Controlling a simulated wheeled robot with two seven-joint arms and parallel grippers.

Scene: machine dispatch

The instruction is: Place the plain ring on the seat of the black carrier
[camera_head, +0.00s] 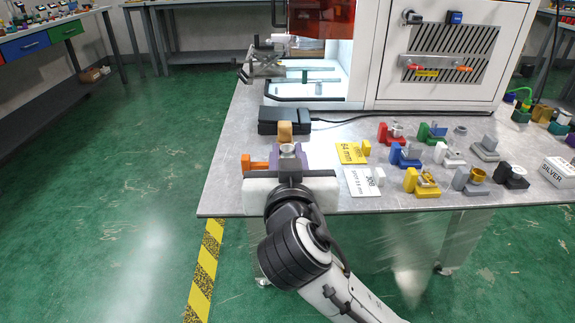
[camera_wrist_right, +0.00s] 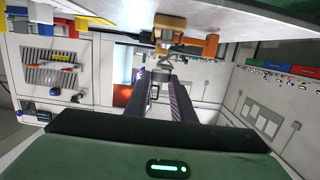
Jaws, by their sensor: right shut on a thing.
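My right gripper (camera_head: 288,160) is above the near left part of the grey table. It is shut on a small silver ring (camera_head: 288,148), which also shows between the fingertips in the wrist view (camera_wrist_right: 162,75). I cannot tell whether the ring is plain, as the fingers hide part of it. My left gripper is not in view.
Several coloured carriers, such as the red (camera_head: 387,133) and yellow (camera_head: 420,184) ones, crowd the table's right half. Yellow (camera_head: 351,153) and white (camera_head: 362,182) label cards lie between. A tan block (camera_head: 285,132) and an orange block (camera_head: 257,164) are close to my gripper. A black box (camera_head: 281,119) lies behind.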

